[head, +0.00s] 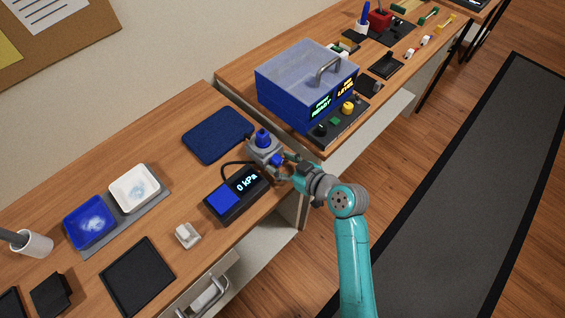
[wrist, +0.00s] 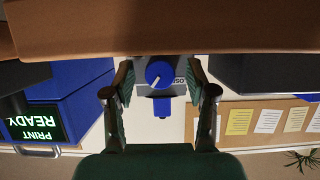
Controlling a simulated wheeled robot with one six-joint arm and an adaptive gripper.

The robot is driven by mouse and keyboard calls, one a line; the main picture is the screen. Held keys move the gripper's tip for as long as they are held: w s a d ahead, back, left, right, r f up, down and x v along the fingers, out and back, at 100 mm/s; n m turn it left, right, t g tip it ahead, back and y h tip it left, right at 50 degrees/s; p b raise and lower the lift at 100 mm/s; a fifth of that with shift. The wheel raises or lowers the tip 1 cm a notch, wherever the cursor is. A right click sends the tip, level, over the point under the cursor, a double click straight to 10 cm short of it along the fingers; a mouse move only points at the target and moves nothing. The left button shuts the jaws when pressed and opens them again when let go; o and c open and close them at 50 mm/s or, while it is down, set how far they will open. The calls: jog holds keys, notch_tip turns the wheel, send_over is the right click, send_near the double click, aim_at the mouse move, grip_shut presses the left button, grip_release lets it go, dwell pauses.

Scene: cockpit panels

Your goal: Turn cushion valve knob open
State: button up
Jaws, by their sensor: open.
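The cushion valve is a grey block (head: 257,153) with a blue part on top (head: 263,136), on the wooden bench behind the gauge. Its round blue knob (wrist: 159,74) faces my gripper and has a white pointer line toward the lower left of the wrist picture. A partly hidden label with letters like "OS" shows beside it. The knob also shows in the head view (head: 277,160). My gripper (wrist: 161,82) is open, with one finger on each side of the knob and visible gaps. In the head view my gripper (head: 287,165) is at the valve's front right.
A black gauge box (head: 236,195) reading "0 kPa" stands close in front of the valve. A blue pad (head: 217,135) lies behind. A blue printer-like box (head: 290,95) is on the adjoining bench. White and blue trays (head: 134,188) lie left. An open drawer (head: 205,290) juts out in front.

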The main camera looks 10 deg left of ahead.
grip_shut()
jog(key=shift+m+g+y, duration=0.4)
jog(key=shift+m+g, duration=0.2)
jog(key=shift+m, duration=0.5)
grip_release()
jog(key=shift+d, duration=0.1)
jog(key=v, duration=1.2)
